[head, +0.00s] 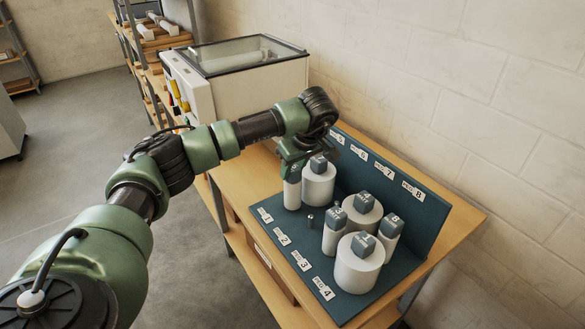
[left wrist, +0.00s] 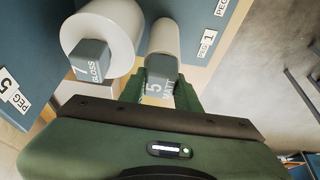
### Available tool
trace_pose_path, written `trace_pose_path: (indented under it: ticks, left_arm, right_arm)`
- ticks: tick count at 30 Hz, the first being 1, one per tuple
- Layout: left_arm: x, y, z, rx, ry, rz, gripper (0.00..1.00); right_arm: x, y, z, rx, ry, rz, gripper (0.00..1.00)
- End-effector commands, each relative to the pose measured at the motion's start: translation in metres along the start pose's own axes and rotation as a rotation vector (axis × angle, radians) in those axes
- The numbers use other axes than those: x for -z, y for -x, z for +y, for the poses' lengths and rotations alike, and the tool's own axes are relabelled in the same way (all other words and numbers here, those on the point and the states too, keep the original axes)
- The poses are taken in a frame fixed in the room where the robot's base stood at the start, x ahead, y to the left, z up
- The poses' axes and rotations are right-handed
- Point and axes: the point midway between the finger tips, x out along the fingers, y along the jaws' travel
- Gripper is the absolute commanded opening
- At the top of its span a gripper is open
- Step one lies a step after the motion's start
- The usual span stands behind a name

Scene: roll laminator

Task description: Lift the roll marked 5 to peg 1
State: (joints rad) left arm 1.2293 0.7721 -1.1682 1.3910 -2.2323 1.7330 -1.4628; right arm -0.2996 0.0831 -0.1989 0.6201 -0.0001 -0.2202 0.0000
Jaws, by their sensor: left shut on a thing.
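The roll marked 5 is a slim white roll (head: 292,194) with a grey block on top; its block reads 5 MATT in the left wrist view (left wrist: 158,88). My left gripper (head: 294,158) is shut on that block from above. The roll stands upright near the peg 1 label (head: 265,215), which also shows in the left wrist view (left wrist: 207,43). Peg 1 itself is hidden, and I cannot tell whether the roll is around it or above it. My right gripper is not in view.
A wide roll marked 7 GLOSS (head: 318,186) stands close beside roll 5. Several other rolls, including a wide one (head: 358,268), stand on the blue board (head: 274,240). A bare peg (head: 310,224) stands between them. The laminator (head: 245,85) is behind.

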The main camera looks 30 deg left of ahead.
Motion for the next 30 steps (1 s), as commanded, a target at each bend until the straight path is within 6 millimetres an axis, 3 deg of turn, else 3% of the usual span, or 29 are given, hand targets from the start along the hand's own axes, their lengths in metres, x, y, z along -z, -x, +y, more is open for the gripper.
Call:
trace_pose_path:
  ticks: [8, 9, 11, 22, 30]
  left_arm:
    - [-0.003, -0.009, 0.0, 0.001, 0.0, 0.0, 0.0]
    - [-0.003, -0.007, 0.0, 0.0, 0.0, 0.0, 0.43]
    - [-0.003, -0.007, 0.0, 0.0, 0.0, 0.0, 0.57]
    - [-0.002, -0.005, 0.0, 0.0, 0.0, 0.0, 0.57]
    - [0.005, 0.011, 0.0, 0.0, 0.0, 0.0, 0.57]
  right_arm:
    - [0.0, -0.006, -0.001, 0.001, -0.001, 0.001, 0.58]
    - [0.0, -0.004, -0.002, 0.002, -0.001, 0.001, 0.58]
    - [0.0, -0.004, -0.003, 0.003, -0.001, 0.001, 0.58]
    - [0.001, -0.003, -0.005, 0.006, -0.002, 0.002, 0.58]
    - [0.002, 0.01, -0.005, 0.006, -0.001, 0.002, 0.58]
